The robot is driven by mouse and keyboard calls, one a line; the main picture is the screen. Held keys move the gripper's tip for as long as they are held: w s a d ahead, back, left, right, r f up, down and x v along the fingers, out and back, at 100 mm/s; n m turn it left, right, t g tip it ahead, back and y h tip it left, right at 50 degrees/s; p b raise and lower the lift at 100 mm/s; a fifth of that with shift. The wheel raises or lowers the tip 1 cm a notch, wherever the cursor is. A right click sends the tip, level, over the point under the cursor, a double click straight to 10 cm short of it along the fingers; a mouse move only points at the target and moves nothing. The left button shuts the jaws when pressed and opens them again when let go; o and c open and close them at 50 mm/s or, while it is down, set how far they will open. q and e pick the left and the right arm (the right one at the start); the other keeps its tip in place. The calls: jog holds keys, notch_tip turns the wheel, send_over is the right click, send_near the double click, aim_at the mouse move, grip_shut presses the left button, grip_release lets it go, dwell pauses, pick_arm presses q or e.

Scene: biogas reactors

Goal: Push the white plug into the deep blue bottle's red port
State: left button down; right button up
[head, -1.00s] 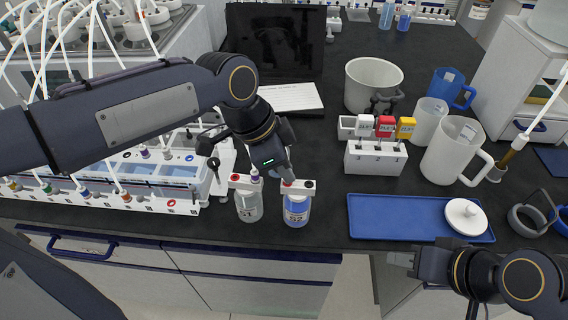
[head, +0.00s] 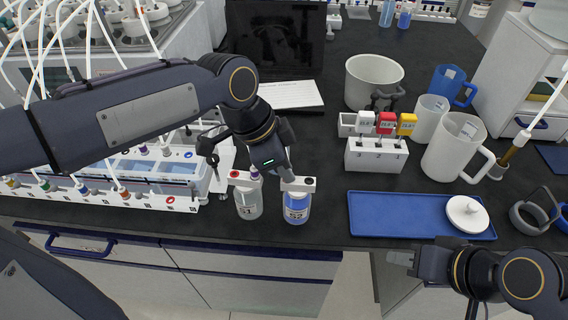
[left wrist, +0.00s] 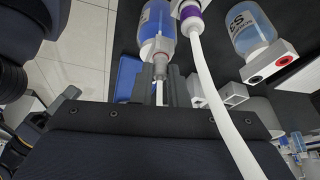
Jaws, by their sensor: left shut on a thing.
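The deep blue bottle (head: 296,208), labelled S2, stands near the bench's front edge with a white port block on top. Its black port (head: 308,182) shows; its red port is hidden beside my left gripper (head: 286,176). The left gripper (left wrist: 159,75) points down at the block's left end, its fingers closed around a slim white piece (left wrist: 159,94), taken as the plug. How deep the plug sits is hidden. The paler bottle S1 (head: 248,203) stands to the left with a red port and a purple-ringed fitting (head: 255,173). My right gripper (head: 400,258) hangs before the bench edge.
A blue tray (head: 400,220) with a white lid (head: 467,213) lies to the right. A white rack (head: 376,157) with coloured tags stands behind it, beside white jugs (head: 455,146). The reactor bath with hoses fills the left side. Bare bench lies between S2 and the tray.

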pick_arm(q)
jog(key=c, duration=1.3)
grip_release()
jog(key=shift+c, duration=0.2)
jog(key=shift+r, duration=0.1)
jog(key=v, duration=0.7)
jog(key=shift+a+r+p, duration=0.2)
jog(key=shift+r+p, duration=0.1)
jog(key=shift+p, duration=0.05)
jog(key=s+a+f+n+t+p, duration=0.1)
jog(key=s+a+f+n+t, duration=0.1)
jog(key=s+a+f+n, duration=0.3)
jog(key=s+a+f+n+t+p, duration=0.2)
jog(key=s+a+f+n, duration=0.2)
jog(key=s+a+n, duration=0.5)
jog(key=a+n, duration=0.2)
jog(key=n, duration=0.1)
jog(key=shift+s+f+t, duration=0.25)
jog(key=shift+f+t, duration=0.05)
jog(key=shift+f, duration=0.05)
